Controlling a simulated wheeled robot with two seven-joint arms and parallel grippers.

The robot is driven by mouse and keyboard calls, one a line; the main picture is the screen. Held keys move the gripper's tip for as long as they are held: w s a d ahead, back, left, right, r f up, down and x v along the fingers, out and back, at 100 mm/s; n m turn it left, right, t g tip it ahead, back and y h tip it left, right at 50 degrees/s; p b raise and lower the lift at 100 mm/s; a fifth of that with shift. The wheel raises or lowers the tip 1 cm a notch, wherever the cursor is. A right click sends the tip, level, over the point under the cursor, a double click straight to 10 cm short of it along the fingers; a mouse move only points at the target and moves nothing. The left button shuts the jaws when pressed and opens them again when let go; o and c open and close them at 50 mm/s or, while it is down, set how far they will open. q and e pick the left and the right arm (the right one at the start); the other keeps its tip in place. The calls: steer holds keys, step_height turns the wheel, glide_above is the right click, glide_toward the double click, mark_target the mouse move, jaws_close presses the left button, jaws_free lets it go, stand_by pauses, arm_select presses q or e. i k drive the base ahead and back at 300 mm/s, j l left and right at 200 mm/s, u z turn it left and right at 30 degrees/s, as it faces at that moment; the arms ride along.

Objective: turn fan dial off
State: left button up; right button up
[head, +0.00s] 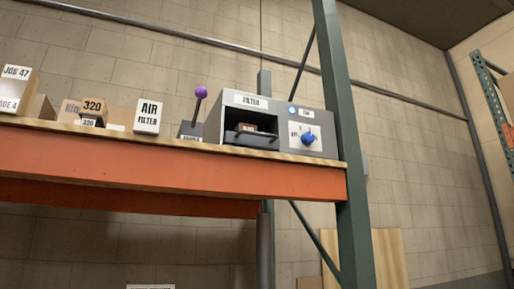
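The fan dial (308,139) is a blue knob on a pale plate at the right of a grey filter box. A small blue-white round light (292,110) shows above the dial, beside a small label. The lettering around the dial is too small to read, and the knob's exact setting cannot be told. The grey filter box (228,109) has a "FILTER" label and an open dark bay with a small brown item (246,128) inside. It stands at the right end of the shelf. Neither of my grippers shows in the head view.
The orange-beamed shelf (150,165) runs leftward from a green upright (347,150) close to the dial's right. A purple-knobbed lever (201,92), an "AIR FILTER" box (148,115), a "320" box (94,106) and a "JOB 47" box (16,82) stand left of the filter box.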

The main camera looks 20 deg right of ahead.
mark_target(307, 139)
steer(key=l, duration=0.85)
steer(key=k+l, duration=0.15)
steer(key=l, duration=1.55)
steer(key=k+l, duration=0.1)
steer(key=l, duration=0.75)
steer(key=u, duration=0.05)
